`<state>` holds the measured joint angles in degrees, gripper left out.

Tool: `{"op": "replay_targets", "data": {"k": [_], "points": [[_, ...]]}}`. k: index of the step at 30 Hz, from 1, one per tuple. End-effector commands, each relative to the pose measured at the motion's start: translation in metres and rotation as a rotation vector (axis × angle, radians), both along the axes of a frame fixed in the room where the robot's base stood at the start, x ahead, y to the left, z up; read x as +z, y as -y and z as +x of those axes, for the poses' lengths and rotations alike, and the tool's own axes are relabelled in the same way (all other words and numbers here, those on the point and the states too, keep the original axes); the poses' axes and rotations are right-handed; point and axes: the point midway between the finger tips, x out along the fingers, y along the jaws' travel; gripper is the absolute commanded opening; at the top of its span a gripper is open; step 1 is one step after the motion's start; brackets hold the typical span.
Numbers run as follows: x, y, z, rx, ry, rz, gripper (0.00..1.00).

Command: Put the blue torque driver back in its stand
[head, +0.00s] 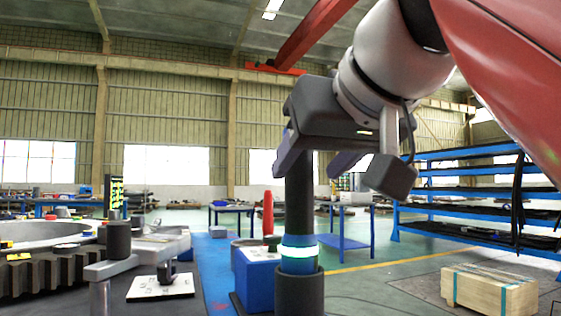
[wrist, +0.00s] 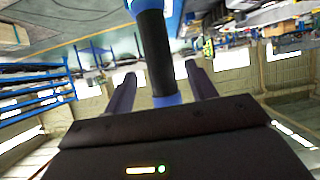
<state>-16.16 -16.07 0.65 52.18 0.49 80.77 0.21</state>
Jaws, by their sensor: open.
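The blue torque driver (head: 300,205) stands upright, with a long black grip and a blue lower body with a glowing pale ring. Its lower end appears to sit inside a dark round cup (head: 300,293), which looks like its stand; the bottom is hidden. My gripper (head: 318,160) is open at the driver's upper end. In the wrist view the driver (wrist: 155,55) runs between my two spread fingers (wrist: 161,84), with a visible gap on both sides. A blue band shows near my palm.
A blue box (head: 258,281) stands directly left of the cup, with a red-handled tool (head: 268,213) behind it. A grey bracket (head: 110,267) and a large toothed gear ring (head: 45,270) are farther left. A wooden crate (head: 490,289) is on the floor at right.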

Motion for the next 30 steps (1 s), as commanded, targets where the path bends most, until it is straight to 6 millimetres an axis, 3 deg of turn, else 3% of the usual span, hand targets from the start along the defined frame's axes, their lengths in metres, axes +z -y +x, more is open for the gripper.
{"op": "replay_targets", "data": {"k": [15,30], "points": [[0.021,0.011,-0.035,0.0,0.002,0.001,0.56],[0.028,0.015,-0.048,0.0,0.004,0.001,0.56]]}}
